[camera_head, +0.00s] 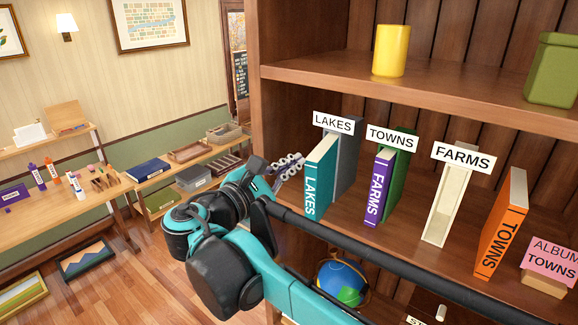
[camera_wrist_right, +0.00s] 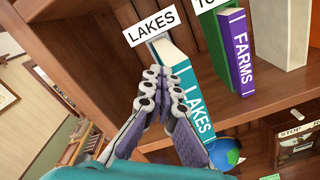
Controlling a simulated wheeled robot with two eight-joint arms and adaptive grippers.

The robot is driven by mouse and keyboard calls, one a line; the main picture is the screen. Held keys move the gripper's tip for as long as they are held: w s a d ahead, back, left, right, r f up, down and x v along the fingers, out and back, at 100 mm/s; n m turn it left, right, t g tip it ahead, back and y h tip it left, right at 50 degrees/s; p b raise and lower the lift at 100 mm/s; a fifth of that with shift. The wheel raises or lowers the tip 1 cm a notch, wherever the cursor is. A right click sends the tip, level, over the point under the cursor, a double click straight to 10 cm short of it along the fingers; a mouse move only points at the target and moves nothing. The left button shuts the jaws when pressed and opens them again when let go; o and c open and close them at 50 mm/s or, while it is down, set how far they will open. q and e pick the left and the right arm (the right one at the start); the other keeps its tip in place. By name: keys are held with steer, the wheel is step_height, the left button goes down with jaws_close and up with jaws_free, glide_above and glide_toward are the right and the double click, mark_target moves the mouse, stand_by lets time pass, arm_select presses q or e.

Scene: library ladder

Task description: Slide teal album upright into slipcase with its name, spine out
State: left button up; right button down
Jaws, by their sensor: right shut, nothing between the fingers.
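The teal album (camera_head: 321,174) stands upright on the middle shelf with its spine, reading LAKES, facing out. It stands partly inside the grey slipcase (camera_head: 348,150) under the LAKES sign (camera_head: 333,123), its front part projecting from it. How deep it sits I cannot tell. My right gripper (camera_head: 291,166) is shut and empty, just left of the album in the head view. In the right wrist view the closed fingertips (camera_wrist_right: 163,80) are close in front of the teal album (camera_wrist_right: 190,95); contact is unclear. My left gripper is out of view.
A purple FARMS album (camera_head: 377,187) stands at the green slipcase (camera_head: 399,165) under the TOWNS sign. The cream FARMS slipcase (camera_head: 446,208) looks empty. An orange TOWNS album (camera_head: 502,225) stands further right. A dark rail (camera_head: 400,262) crosses before the shelf.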

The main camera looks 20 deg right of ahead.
steer(key=shift+s, duration=0.1)
steer(key=shift+w+d, duration=0.15)
steer(key=shift+w, duration=0.05)
steer(key=shift+w+d, duration=0.1)
steer(key=shift+d, duration=0.15)
